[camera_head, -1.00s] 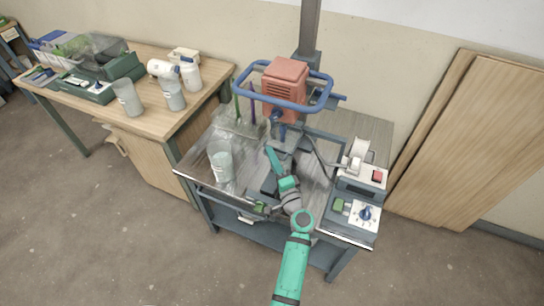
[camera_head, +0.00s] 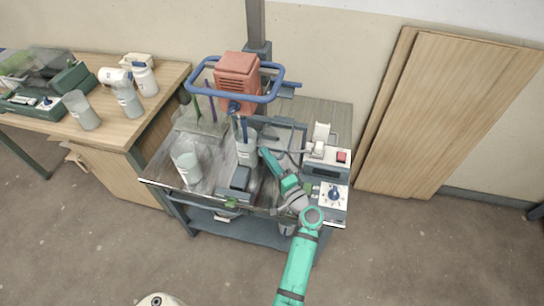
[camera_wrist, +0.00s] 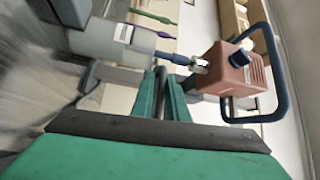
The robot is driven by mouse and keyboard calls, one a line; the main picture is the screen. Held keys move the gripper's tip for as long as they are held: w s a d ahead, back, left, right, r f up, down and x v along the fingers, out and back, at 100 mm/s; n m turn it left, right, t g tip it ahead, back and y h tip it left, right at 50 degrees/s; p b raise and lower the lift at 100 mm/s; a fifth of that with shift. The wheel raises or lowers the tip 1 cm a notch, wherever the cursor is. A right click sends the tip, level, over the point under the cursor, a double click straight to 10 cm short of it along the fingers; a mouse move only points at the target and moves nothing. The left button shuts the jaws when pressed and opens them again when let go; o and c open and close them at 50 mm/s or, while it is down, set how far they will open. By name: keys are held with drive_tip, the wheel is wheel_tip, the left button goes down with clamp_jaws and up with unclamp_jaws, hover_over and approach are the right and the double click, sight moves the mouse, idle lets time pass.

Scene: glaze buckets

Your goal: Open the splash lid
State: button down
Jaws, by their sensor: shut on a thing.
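My gripper (camera_head: 265,153) is over the bench just right of the pale bucket (camera_head: 246,150) below the mixer head. In the wrist view its teal fingers (camera_wrist: 162,78) are nearly together at the tips, shut on what seems a thin edge of the splash lid; the held part is hard to make out. The splash lid's dark frame (camera_head: 287,123) appears behind and right of the bucket; its clear panel is hard to trace. The bucket also shows in the wrist view (camera_wrist: 112,42), with a blue shaft running to the red mixer head (camera_wrist: 232,70).
The red mixer (camera_head: 238,75) with its blue ring handle hangs over the bench. A clear container (camera_head: 186,160) stands at left, and control boxes (camera_head: 333,195) at right. A wooden table (camera_head: 150,100) with jugs and bottles is further left. Boards (camera_head: 450,110) lean on the wall.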

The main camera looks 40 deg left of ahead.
drive_tip(key=shift+w+d+r, duration=0.15)
drive_tip(key=shift+d+r, duration=0.05)
drive_tip(key=shift+r, duration=0.25)
drive_tip(key=c, duration=2)
unclamp_jaws()
drive_tip(key=shift+o, duration=0.8)
drive_tip(key=shift+f, duration=0.15)
drive_tip(key=v, duration=1.1)
